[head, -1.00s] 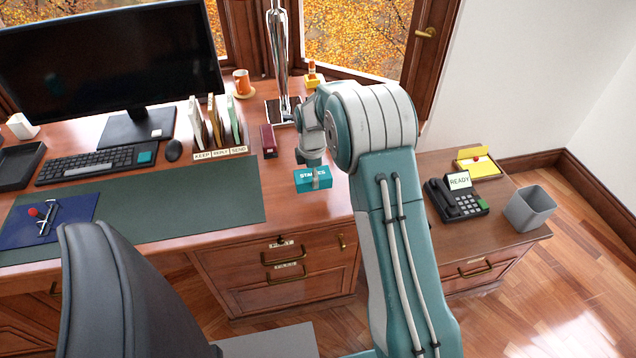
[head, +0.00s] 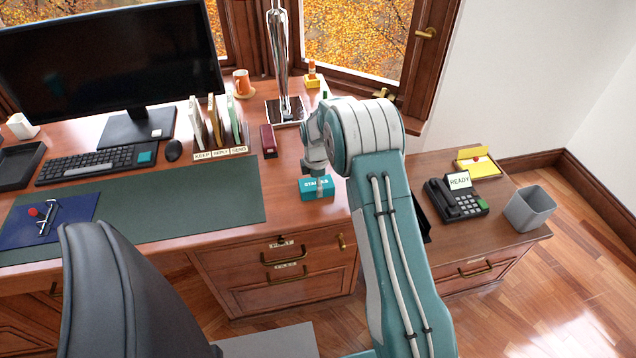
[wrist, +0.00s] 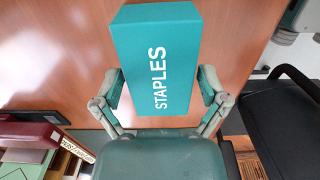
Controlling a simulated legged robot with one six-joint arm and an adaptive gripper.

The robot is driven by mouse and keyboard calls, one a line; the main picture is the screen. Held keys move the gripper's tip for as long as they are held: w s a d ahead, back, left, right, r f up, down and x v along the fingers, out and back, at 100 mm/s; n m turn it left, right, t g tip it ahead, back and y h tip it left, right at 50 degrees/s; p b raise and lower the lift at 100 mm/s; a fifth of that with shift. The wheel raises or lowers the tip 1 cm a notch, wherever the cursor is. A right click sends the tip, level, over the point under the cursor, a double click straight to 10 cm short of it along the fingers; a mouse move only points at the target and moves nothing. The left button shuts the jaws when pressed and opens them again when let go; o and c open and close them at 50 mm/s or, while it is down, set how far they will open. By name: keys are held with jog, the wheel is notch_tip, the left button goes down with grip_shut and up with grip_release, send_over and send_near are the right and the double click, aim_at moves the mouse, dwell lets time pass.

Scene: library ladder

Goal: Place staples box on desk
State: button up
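The teal staples box (head: 317,188) is at the right end of the large desk (head: 240,272), close to its front edge. It appears to rest on the desk top. In the wrist view the box (wrist: 160,60) lies between my two fingers, its white STAPLES label facing the camera. In the wrist view my gripper (wrist: 160,88) has a finger on each side, with thin gaps between the pads and the box. The box's underside is hidden.
A dark red stapler (head: 268,140), a letter sorter (head: 216,125) and a lamp base (head: 285,112) stand behind the box. A green desk mat (head: 190,200) lies to its left. A phone (head: 456,200) and a grey bin (head: 530,208) are on the lower side cabinet.

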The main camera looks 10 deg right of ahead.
dwell(0.3)
jog(key=s+r+m+t, duration=0.1)
jog(key=s+r+m, duration=0.15)
jog(key=r, duration=0.95)
jog(key=s+r+m, duration=0.2)
jog(key=s+r, duration=0.2)
jog(key=r, duration=0.7)
jog(key=s+r+m+t, duration=0.2)
jog(key=s+r+m, duration=0.3)
jog(key=s+r, duration=0.45)
jog(key=s+f+m+t, duration=0.1)
jog(key=s+m, duration=0.7)
jog(key=s, duration=1.2)
jog(key=shift+s+d+f+t, duration=0.15)
jog(key=shift+s+f+t, duration=0.15)
jog(key=shift+t, duration=0.5)
jog(key=shift+m, duration=0.25)
